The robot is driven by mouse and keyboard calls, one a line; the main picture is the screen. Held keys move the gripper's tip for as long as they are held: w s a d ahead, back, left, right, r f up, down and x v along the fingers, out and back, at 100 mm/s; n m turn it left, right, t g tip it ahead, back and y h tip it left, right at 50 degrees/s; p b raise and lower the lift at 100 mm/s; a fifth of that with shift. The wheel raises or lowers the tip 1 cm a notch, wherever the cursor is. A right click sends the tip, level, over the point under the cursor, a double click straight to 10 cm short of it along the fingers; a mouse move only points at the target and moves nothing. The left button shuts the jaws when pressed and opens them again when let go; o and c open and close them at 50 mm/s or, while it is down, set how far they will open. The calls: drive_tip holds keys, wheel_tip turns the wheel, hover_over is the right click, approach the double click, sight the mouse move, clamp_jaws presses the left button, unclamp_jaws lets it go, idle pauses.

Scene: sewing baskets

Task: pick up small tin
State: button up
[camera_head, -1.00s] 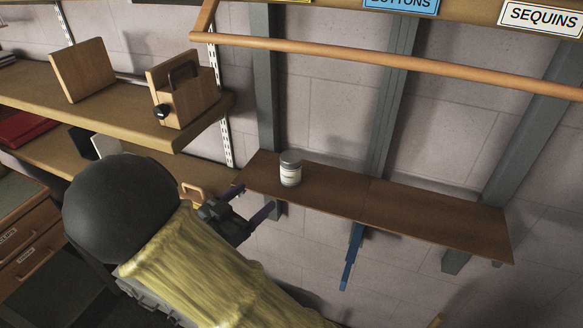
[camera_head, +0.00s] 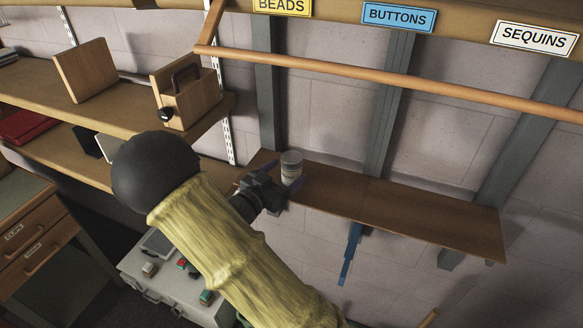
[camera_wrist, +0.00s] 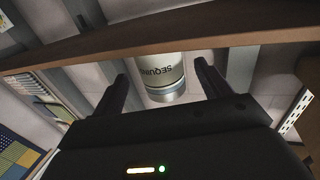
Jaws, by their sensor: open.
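The small tin (camera_head: 291,165) is a short pale cylinder with a grey lid, standing upright near the left end of the narrow brown wall shelf (camera_head: 400,209). In the wrist view the tin (camera_wrist: 164,73) appears upside down, with dark lettering that seems to begin "SEQUIN". My gripper (camera_head: 277,182) is open at the shelf's front edge, close to the tin. In the wrist view its two fingers (camera_wrist: 160,84) appear on either side of the tin, with gaps between. Whether the tin is fully between them in depth is hard to tell.
A wooden rail (camera_head: 390,79) runs above the shelf, under BEADS, BUTTONS and SEQUINS signs. A wooden box with a dark handle (camera_head: 187,98) stands on the left shelf. The brown shelf right of the tin is bare.

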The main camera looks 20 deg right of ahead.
sight(295, 161)
drive_tip(key=shift+w+d+r+p, duration=0.1)
drive_tip(key=shift+d+r+p, duration=0.1)
drive_tip(key=shift+d+p, duration=0.1)
drive_tip(key=p+x, duration=0.2)
drive_tip(key=x, duration=0.2)
drive_tip(key=shift+w+d+r, duration=0.15)
drive_tip(key=shift+w+d, duration=0.1)
drive_tip(key=shift+w, duration=0.05)
drive_tip(key=c, duration=1.1)
drive_tip(key=shift+a+r, duration=0.1)
drive_tip(key=shift+a, duration=0.05)
drive_tip(key=shift+c, duration=0.2)
